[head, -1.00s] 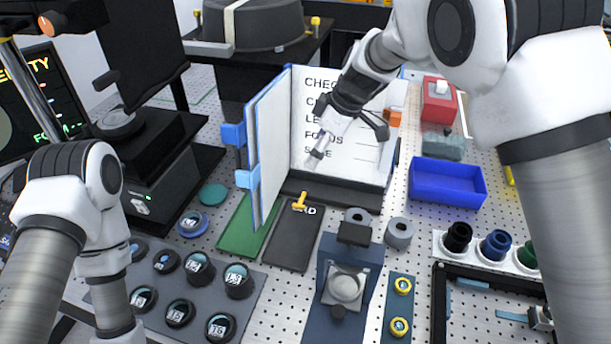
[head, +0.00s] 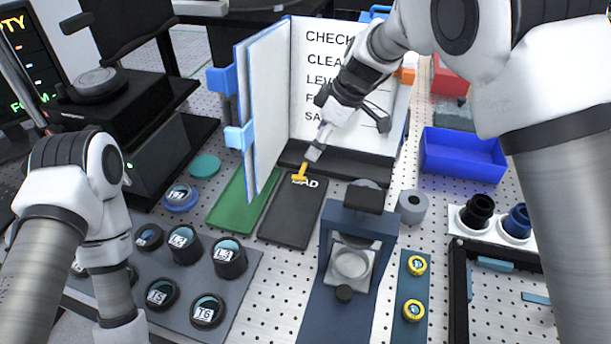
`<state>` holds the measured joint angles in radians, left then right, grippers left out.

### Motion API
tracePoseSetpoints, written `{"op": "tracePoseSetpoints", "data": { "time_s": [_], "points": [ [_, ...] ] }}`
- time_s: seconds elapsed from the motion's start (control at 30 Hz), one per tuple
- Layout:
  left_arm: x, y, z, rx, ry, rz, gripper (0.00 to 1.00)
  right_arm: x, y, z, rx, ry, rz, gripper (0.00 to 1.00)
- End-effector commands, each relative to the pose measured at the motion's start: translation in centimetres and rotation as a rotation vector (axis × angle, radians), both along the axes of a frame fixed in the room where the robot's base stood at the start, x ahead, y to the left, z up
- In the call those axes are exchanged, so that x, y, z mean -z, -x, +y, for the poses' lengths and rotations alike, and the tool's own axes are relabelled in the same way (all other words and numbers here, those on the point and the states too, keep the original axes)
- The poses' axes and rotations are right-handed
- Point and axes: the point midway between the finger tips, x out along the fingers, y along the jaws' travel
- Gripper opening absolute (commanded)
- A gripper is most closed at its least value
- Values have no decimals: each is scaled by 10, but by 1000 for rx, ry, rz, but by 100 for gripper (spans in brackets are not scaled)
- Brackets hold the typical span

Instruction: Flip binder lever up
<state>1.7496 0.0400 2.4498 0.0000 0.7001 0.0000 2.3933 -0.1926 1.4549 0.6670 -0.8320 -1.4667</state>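The binder (head: 258,120) stands open at the back centre. A small yellow lever (head: 301,175) sticks up at the front of the binder's dark base, by the black pad. My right gripper (head: 314,152) reaches down in front of the page. Its fingers are together, with nothing seen between them. Its tips are just above and right of the lever's top; I cannot tell whether they touch. My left arm shows at the left, but its gripper is outside the picture.
A green pad (head: 238,200) and a black pad (head: 292,215) lie before the binder. A dark blue stand (head: 352,235) is at centre right, with a grey ring (head: 412,206) beside it. A blue bin (head: 463,155) stands right. Several labelled round pieces fill a tray at front left.

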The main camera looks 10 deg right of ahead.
Motion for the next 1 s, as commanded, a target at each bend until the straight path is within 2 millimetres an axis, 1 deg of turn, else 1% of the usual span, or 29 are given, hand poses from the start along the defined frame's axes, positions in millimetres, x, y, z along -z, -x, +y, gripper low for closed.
{"op": "tracePoseSetpoints", "data": {
  "time_s": [0.03, 0.07, 0.17, 0.4, 0.5, 0.6, 0.8, 0.83, 0.87, 0.9, 0.97, 1.0],
  "points": [
    [9, 0, 0, 0, 0, 0, 0, 10, 0, 0, 0, 0, 0, 90],
    [9, 0, 0, 0, 0, 0, 0, 10, 0, 1, 0, 0, 0, 90],
    [4, 0, 0, 0, 0, 0, 0, 17, -1, 4, -1, 0, 2, 90],
    [-7, 0, 0, 0, 0, 0, 0, 58, -7, 20, -1, 1, 3, 90],
    [-9, 0, 0, 0, 0, 0, 0, 71, -10, 25, -1, 1, 2, 90],
    [-9, 0, 0, 0, 0, 0, 0, 77, -11, 27, 1, 0, 0, 90],
    [-9, 0, 0, 0, 0, 0, 0, 79, -11, 28, 0, 0, 0, 90],
    [-9, 0, 0, 0, 0, 0, 0, 79, -11, 28, 0, 0, 0, 82],
    [-9, 0, 0, 0, 0, 0, 0, 79, -11, 28, 0, 0, 0, 72],
    [-9, 0, 0, 0, 0, 0, 0, 79, -11, 28, 0, 0, 0, 58],
    [-9, 0, 0, 0, 0, 0, 0, 79, -11, 28, 0, 1, 0, 36],
    [-9, 0, 0, 0, 0, 0, 0, 79, -11, 28, 0, 1, 1, 34]
  ]
}}
